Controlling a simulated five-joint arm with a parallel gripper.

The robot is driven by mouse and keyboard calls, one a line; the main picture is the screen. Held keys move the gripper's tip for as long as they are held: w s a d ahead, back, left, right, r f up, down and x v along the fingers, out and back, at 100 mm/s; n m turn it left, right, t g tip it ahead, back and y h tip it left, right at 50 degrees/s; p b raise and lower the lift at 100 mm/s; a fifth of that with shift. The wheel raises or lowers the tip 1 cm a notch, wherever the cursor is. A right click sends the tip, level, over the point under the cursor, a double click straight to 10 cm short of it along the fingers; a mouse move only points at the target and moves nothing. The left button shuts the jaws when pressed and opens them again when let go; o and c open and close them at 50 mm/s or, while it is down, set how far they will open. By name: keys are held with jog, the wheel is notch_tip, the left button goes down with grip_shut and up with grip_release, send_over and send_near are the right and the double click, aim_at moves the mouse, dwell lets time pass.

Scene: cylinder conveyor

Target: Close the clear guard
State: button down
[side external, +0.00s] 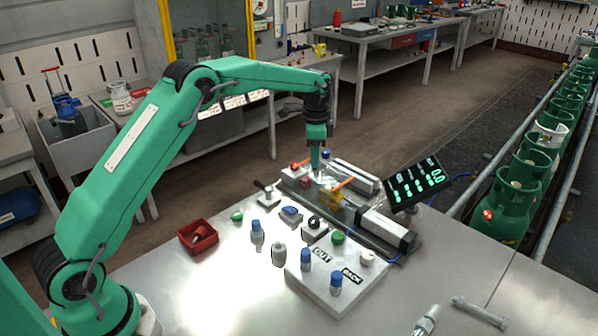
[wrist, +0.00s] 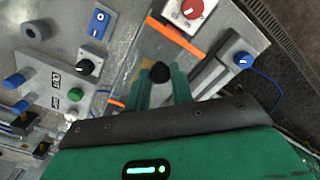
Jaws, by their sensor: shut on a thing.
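The clear guard shows mainly by its orange edge strips, one in the side view (side external: 343,183) and one in the wrist view (wrist: 176,34). Its see-through panel is hard to make out, so I cannot tell its exact angle. My gripper (side external: 315,166) reaches down over the fixture at the back of the bench. The knob seems to belong to the guard. My fingers hide it in the side view.
A white control block (side external: 335,283) with blue and green knobs stands in front of the fixture. A tilted display (side external: 416,184) stands to its right. A red tray (side external: 198,237) and several small valves sit at left. Green cylinders (side external: 510,205) line the conveyor at right. The front bench is mostly clear.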

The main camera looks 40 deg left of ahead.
jog(key=c, duration=1.4)
grip_release()
jog(key=shift+a+r, duration=0.1)
jog(key=shift+a, duration=0.25)
jog(key=shift+o, duration=1)
jog(key=shift+d, duration=0.15)
jog(key=shift+r, duration=3.9)
jog(key=shift+r, duration=0.1)
